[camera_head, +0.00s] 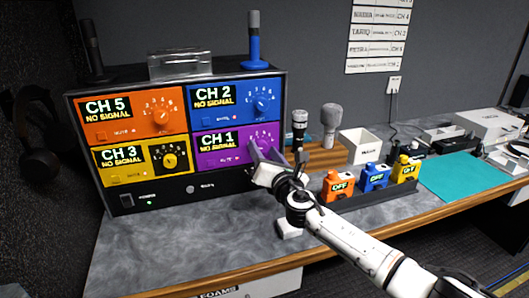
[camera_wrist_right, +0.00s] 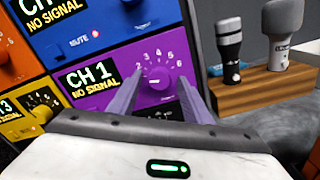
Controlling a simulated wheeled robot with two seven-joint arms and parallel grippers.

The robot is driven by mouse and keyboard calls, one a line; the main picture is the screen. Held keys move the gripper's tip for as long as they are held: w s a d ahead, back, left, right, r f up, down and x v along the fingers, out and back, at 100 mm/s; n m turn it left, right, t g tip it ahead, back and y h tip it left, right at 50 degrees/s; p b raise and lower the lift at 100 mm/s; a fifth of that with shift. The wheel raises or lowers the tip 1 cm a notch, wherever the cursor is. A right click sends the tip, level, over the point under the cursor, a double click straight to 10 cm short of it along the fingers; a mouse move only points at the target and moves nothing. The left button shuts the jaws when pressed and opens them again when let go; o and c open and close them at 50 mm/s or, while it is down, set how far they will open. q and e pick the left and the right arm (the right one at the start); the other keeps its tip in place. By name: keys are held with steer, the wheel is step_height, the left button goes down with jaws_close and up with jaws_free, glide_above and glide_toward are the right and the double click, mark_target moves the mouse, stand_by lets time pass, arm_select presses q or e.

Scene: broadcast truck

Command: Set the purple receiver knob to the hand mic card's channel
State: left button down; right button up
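The purple receiver panel (camera_head: 210,158) is the lower right of the rack's panels; its display reads CH 1 and NO SIGNAL. Its purple knob (camera_wrist_right: 157,81) shows in the right wrist view, ringed by numbers up to 6. My right gripper (camera_head: 264,152) is in front of this panel and partly hides the knob in the head view. In the right wrist view its two fingers are apart, one on each side of the knob; contact cannot be told. Name and channel cards (camera_head: 376,35) hang on the back wall, their print mostly too small to read. My left gripper is out of view.
The orange panel (camera_head: 112,122) reads CH 5, blue (camera_head: 213,96) CH 2, yellow (camera_head: 118,168) CH 3. Two mics stand in a wooden block (camera_head: 325,157) right of the rack. Orange, blue and yellow packs sit in a dark tray (camera_head: 375,202). Grey counter (camera_head: 150,245) lies clear in front.

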steer(key=shift+s+d+r, duration=0.1)
steer(key=shift+s+d, duration=0.05)
steer(key=shift+s, duration=0.35)
steer(key=v, duration=0.9)
steer(key=shift+s+p, duration=0.15)
steer(key=shift+p, duration=0.25)
